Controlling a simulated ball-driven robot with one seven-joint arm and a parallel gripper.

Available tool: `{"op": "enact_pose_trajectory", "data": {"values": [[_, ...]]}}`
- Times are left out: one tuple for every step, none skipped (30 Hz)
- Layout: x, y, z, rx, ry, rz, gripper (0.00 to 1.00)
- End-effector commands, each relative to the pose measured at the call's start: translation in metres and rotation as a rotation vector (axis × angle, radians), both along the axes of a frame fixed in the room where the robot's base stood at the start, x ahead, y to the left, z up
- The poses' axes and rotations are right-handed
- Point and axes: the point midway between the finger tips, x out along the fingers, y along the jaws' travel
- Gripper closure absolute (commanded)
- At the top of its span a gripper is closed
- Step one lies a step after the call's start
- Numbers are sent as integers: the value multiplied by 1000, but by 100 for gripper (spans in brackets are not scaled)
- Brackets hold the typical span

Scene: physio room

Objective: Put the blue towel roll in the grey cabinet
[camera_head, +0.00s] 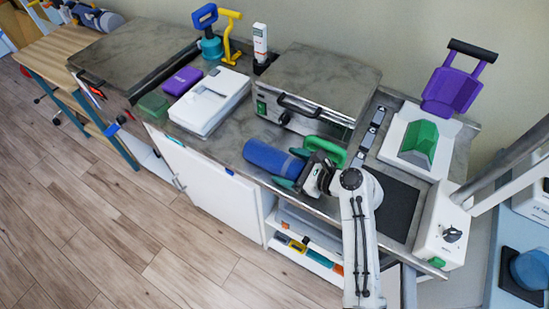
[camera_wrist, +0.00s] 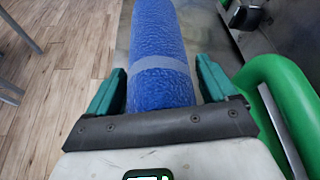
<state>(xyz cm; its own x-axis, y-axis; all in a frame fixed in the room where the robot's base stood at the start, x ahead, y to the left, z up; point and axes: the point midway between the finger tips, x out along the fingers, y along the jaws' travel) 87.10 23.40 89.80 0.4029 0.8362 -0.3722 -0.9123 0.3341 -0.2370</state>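The blue towel roll (camera_head: 272,158) lies on its side on the counter, near the front edge. In the wrist view the blue roll (camera_wrist: 160,60) has a paler band around it and points away from me. My gripper (camera_head: 296,168) is at the roll's right end. Its two green fingers (camera_wrist: 160,85) stand on either side of the roll, with narrow gaps showing, so it looks open. A grey box-like cabinet (camera_head: 318,80) stands on the counter behind the roll. It has a dark front handle and a green switch; its front looks shut.
A green loop handle (camera_head: 326,149) is close beside my gripper, between roll and cabinet. A white flat device (camera_head: 210,100) and purple block (camera_head: 183,81) stand left. A white-doored cupboard (camera_head: 210,178) is under the counter. A dark mat (camera_head: 396,205) lies right. Open floor is at left front.

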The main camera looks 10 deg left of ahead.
Motion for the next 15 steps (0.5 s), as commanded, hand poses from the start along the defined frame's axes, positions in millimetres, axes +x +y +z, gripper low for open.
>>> {"op": "enact_pose_trajectory", "data": {"values": [[0,0,0,0,0,0,19],[0,0,0,0,0,0,22],[0,0,0,0,0,0,26],[0,0,0,0,0,0,29],[0,0,0,0,0,0,32],[0,0,0,0,0,0,36],[0,0,0,0,0,0,38],[0,0,0,0,0,0,41],[0,0,0,0,0,0,45],[0,0,0,0,0,0,48],[0,0,0,0,0,0,51],[0,0,0,0,0,0,55],[0,0,0,0,0,0,57],[0,0,0,0,0,0,57],[0,0,0,0,0,0,57]]}}
